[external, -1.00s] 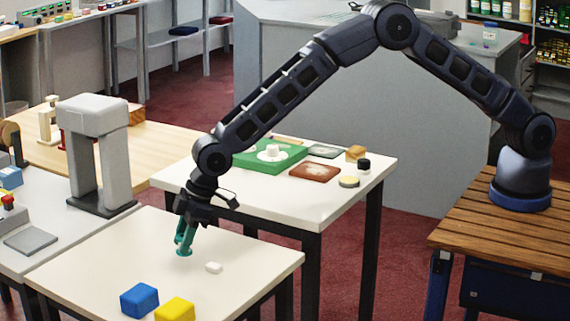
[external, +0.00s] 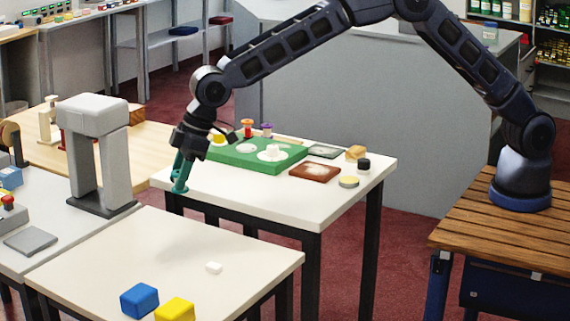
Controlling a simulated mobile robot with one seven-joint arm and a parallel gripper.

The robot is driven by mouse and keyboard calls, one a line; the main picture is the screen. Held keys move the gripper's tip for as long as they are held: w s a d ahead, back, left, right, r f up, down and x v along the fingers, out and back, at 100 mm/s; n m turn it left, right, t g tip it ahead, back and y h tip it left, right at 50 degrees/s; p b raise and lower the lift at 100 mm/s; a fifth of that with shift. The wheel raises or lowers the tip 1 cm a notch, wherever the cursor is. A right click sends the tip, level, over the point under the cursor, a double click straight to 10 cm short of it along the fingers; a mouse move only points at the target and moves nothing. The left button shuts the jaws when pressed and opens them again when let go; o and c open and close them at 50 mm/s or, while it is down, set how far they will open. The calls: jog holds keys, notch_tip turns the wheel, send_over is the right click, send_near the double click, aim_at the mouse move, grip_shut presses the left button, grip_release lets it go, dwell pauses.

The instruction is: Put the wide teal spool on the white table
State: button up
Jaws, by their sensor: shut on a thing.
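The teal spool (external: 181,182) is in my gripper (external: 184,160), held upright or slightly tilted below the wrist. My gripper is shut on it, and the fingers partly hide it. In the picture the spool overlaps the front left corner of the white table (external: 340,197) with the green tray. Whether it touches that table or hangs above it, I cannot tell. A second, cream-white table (external: 120,248) stands nearer the camera, below the spool in the picture.
A grey arch (external: 98,150) stands left.

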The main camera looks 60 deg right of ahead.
jog(key=w+d+f+m, duration=0.1)
jog(key=w+d, duration=0.3)
jog(key=d, duration=0.4)
jog(key=w+d+f+m, duration=0.1)
jog(key=w+d+f, duration=0.15)
jog(key=d, duration=0.55)
jog(key=d+f+m, duration=0.1)
jog(key=d, duration=0.9)
jog(key=w+d+f+m+t+h, duration=0.1)
jog(key=d+m, duration=0.1)
jog(key=d, duration=0.9)
jog(key=w+d+f+m, duration=0.1)
jog(key=d, duration=0.9)
jog(key=shift+d+f+m+t+h, duration=0.25)
jog(key=shift+d+m+t+h, duration=0.05)
jog(key=shift+h, duration=0.1)
jog(key=s+d+f+m, duration=0.1)
jog(key=s+d, duration=0.1)
jog(key=d, duration=0.5)
jog(key=s+d+f+m+h, duration=0.1)
jog(key=s+d+f, duration=0.1)
jog(key=d, duration=0.6)
jog(key=s+d+f+m, duration=0.1)
jog(key=s+d+m, duration=0.1)
jog(key=d, duration=0.6)
jog(key=shift+s+d+f+h, duration=0.25)
jog(key=shift+s+f+h, duration=0.05)
jog(key=shift+f+h, duration=0.1)
